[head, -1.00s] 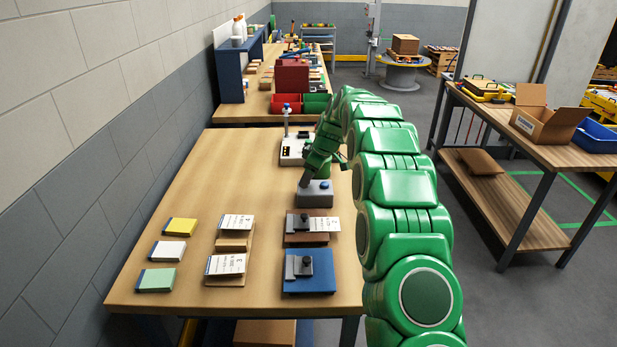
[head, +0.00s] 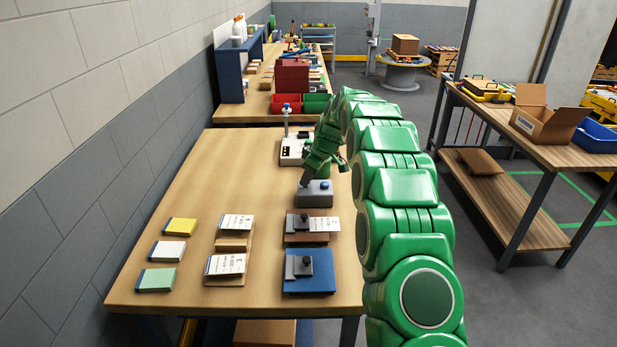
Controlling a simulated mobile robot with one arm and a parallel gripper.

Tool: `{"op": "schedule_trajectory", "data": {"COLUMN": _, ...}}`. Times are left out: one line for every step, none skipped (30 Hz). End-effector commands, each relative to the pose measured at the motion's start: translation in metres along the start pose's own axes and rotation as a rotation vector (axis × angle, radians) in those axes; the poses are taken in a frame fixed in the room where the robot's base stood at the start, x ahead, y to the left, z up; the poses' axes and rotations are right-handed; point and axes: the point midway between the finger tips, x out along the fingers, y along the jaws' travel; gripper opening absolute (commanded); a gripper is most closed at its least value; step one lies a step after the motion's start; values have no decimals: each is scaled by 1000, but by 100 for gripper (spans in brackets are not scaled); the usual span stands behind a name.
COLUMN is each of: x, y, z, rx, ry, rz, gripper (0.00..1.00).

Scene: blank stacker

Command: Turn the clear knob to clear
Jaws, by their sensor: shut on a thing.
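A grey box (head: 314,198) with a blue button (head: 325,184) on its top sits toward the right edge of the wooden table. My gripper (head: 303,184) points down at the left end of this box and is shut on the clear knob there. The knob itself is hidden by the fingertips, and its angle cannot be read. The green wrist (head: 320,160) hangs just above and behind the box.
A white device (head: 291,155) with a post stands behind the box. In front lie a brown stand (head: 305,239) and a blue stand (head: 320,277), each with a dark knob. Card holders and colored pads are at the left. The table's middle left is clear.

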Motion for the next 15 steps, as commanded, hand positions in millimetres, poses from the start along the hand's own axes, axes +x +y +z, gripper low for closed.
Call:
{"op": "schedule_trajectory", "data": {"x": 0, "y": 0, "z": 0, "rx": 21, "ry": 1, "rz": 11, "gripper": 0}}
{"op": "schedule_trajectory", "data": {"x": 0, "y": 0, "z": 0, "rx": 36, "ry": 0, "rz": 17, "gripper": 0}}
{"op": "schedule_trajectory", "data": {"x": 1, "y": -1, "z": 0, "rx": 61, "ry": -1, "rz": 24, "gripper": 0}}
{"op": "schedule_trajectory", "data": {"x": 1, "y": -2, "z": 0, "rx": 79, "ry": -1, "rz": 31, "gripper": 0}}
{"op": "schedule_trajectory", "data": {"x": 1, "y": -2, "z": 0, "rx": 99, "ry": -2, "rz": 40, "gripper": 0}}
{"op": "schedule_trajectory", "data": {"x": 0, "y": -2, "z": 0, "rx": 128, "ry": -1, "rz": 54, "gripper": 0}}
{"op": "schedule_trajectory", "data": {"x": 0, "y": -2, "z": 0, "rx": 151, "ry": 0, "rz": 66, "gripper": 0}}
{"op": "schedule_trajectory", "data": {"x": 0, "y": -2, "z": 0, "rx": 175, "ry": 0, "rz": 76, "gripper": 0}}
{"op": "schedule_trajectory", "data": {"x": -1, "y": -3, "z": -1, "rx": 209, "ry": 0, "rz": 89, "gripper": 0}}
{"op": "schedule_trajectory", "data": {"x": -1, "y": -3, "z": -1, "rx": 235, "ry": 0, "rz": 99, "gripper": 0}}
{"op": "schedule_trajectory", "data": {"x": -1, "y": -3, "z": -1, "rx": 262, "ry": 0, "rz": 111, "gripper": 0}}
{"op": "schedule_trajectory", "data": {"x": 0, "y": -3, "z": 0, "rx": 297, "ry": 1, "rz": 126, "gripper": 0}}
{"op": "schedule_trajectory", "data": {"x": 0, "y": -4, "z": 0, "rx": 324, "ry": 0, "rz": 136, "gripper": 0}}
{"op": "schedule_trajectory", "data": {"x": 0, "y": -4, "z": 0, "rx": 350, "ry": -1, "rz": 146, "gripper": 0}}
{"op": "schedule_trajectory", "data": {"x": 0, "y": -4, "z": 0, "rx": 385, "ry": -1, "rz": 161, "gripper": 0}}
